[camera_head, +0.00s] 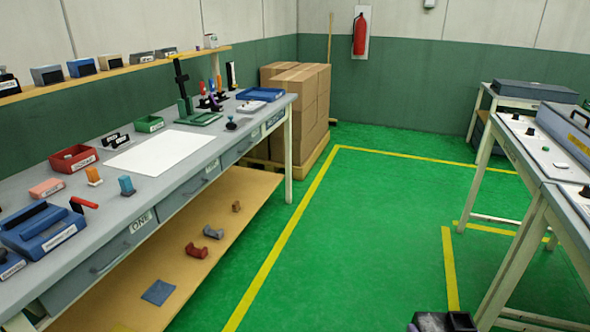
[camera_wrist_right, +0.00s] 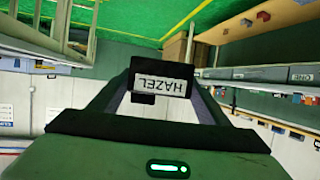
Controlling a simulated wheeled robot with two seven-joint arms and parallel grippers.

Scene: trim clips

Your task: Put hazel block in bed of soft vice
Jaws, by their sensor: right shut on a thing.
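The hazel block (camera_wrist_right: 157,82) is dark with a white label reading HAZEL, which appears upside down in the right wrist view. My right gripper (camera_wrist_right: 160,96) is shut on it, with one finger on each side. In the head view my right gripper (camera_head: 443,322) shows only as a dark shape cut off by the bottom edge, over the green floor and away from the left bench. A blue vice-like fixture (camera_head: 62,238) with a white label sits at the near left of that bench; its label is too small to read, so I cannot confirm it is the soft vice. My left gripper is out of view.
The left bench (camera_head: 222,143) holds a red bin (camera_head: 74,160), a green bin (camera_head: 150,124), a white sheet (camera_head: 160,152) and small coloured blocks. A wooden shelf (camera_head: 262,183) below holds several parts. Another bench (camera_head: 560,170) stands right. Open green floor (camera_head: 350,250) lies between.

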